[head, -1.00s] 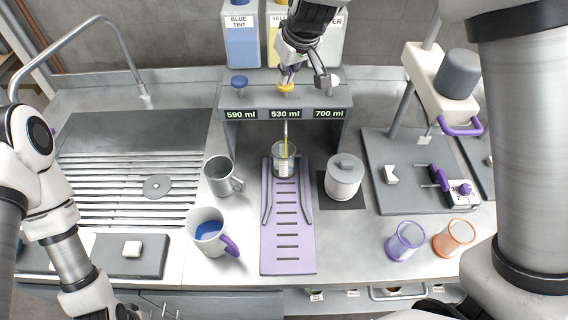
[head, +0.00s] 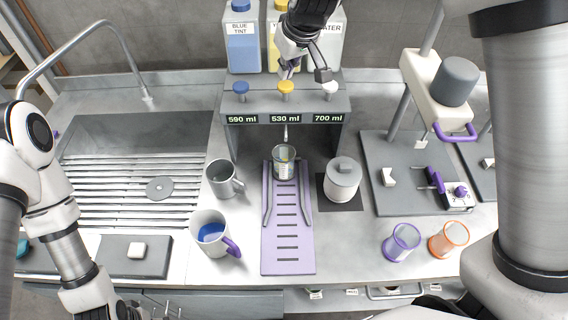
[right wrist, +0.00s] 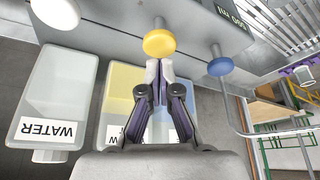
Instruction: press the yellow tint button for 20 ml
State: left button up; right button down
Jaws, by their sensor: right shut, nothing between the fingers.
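The yellow tint button (head: 286,86) is a yellow knob in the middle of the grey dispenser (head: 250,103), above a display (head: 286,118) reading 530 ml. My right gripper (head: 286,73) is shut and empty, just above and behind the button. In the right wrist view its fingertips (right wrist: 158,66) are close to the yellow button (right wrist: 159,43); a small gap seems to separate them. My left gripper is mostly cut off at the lower left.
The blue button (head: 240,87), reading 590 ml, and white button (head: 330,87), reading 700 ml, flank the yellow one. Tint and water tanks (head: 243,45) stand behind.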

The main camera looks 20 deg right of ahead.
aim_at(286, 84)
jog(key=shift+f, duration=0.1)
jog(key=shift+s+f+b, duration=0.1)
jog(key=shift+f+b, duration=1.2)
jog(key=shift+f, duration=0.2)
jog(key=shift+r+p, duration=1.35)
jog(key=shift+r, duration=0.3)
notch_tip(286, 84, up, 6)
jog(key=p, duration=0.4)
jog(key=shift+p, duration=0.4)
jog(key=shift+f, duration=0.1)
